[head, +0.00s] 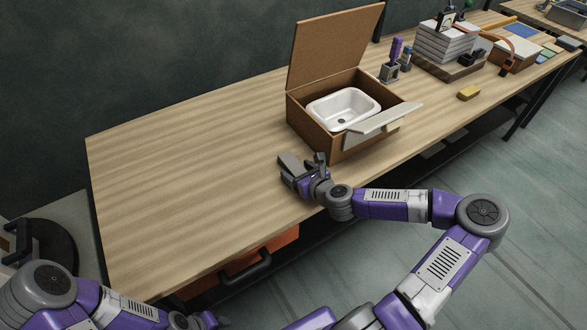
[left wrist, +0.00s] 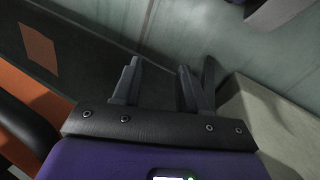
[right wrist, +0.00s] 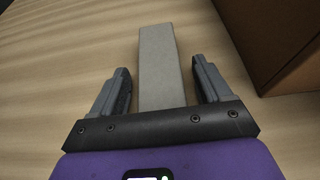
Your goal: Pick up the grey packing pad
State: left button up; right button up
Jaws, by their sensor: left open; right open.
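The grey packing pad (right wrist: 160,88) is a plain, long grey block on the wooden table. In the right wrist view it runs between the two fingers of my right gripper (right wrist: 161,66), its near end hidden by the gripper body. The fingers are open, with a gap on each side of the pad. In the head view the pad (head: 287,161) shows just left of my right gripper (head: 305,168), partly covered by it. My left gripper (left wrist: 170,66) is open and empty, low in front of the table, away from the pad.
An open cardboard box (head: 302,117) with a white basin (head: 345,106) stands just behind and right of my right gripper. A light grey slab or flap (head: 384,120) juts from its right side. A yellow block (head: 469,93) lies farther right. The table's left half is clear.

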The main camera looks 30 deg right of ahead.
jog(key=shift+c, duration=0.3)
jog(key=c, duration=1)
